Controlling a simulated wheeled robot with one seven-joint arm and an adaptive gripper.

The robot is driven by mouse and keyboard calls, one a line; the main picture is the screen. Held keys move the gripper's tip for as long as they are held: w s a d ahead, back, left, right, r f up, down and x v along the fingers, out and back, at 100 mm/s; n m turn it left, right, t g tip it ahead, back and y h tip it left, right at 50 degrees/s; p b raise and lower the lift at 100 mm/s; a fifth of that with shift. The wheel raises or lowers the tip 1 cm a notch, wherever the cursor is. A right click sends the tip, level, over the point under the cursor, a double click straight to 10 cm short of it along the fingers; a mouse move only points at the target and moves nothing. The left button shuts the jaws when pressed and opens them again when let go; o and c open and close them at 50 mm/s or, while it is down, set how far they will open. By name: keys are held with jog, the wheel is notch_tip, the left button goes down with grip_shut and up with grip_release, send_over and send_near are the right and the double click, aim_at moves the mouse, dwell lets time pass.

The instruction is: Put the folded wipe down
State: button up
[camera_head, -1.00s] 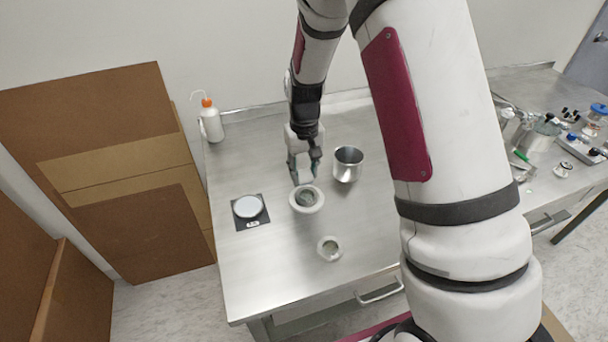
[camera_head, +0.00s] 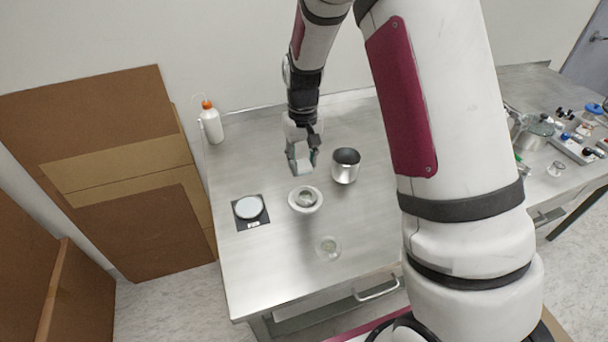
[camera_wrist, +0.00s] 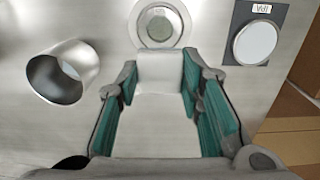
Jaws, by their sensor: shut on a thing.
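My gripper (camera_head: 302,164) is shut on the folded wipe (camera_head: 304,168), a small white piece between its fingers. In the wrist view the wipe (camera_wrist: 160,72) spans the gap between the two teal-padded fingers of my gripper (camera_wrist: 160,88). It appears held above the steel table (camera_head: 262,285), behind the round white dish (camera_head: 305,208). I cannot tell the exact gap below it. The white dish, with a greenish-grey round centre, also shows at the top of the wrist view (camera_wrist: 160,47).
A steel beaker (camera_head: 345,175) stands just right of my gripper. A dark square device with a white disc (camera_head: 247,208) lies left of the dish. A small clear glass dish (camera_head: 329,249) is in front. A wash bottle (camera_head: 211,125) stands back left. The table's front left is bare.

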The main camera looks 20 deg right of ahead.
jog(key=shift+w+a+f, duration=0.15)
jog(key=shift+w+f, duration=0.05)
jog(key=shift+f, duration=0.2)
jog(key=shift+w+a+f, duration=0.1)
jog(key=shift+w+f, duration=0.1)
jog(key=shift+f, duration=0.2)
jog(key=shift+r, duration=0.15)
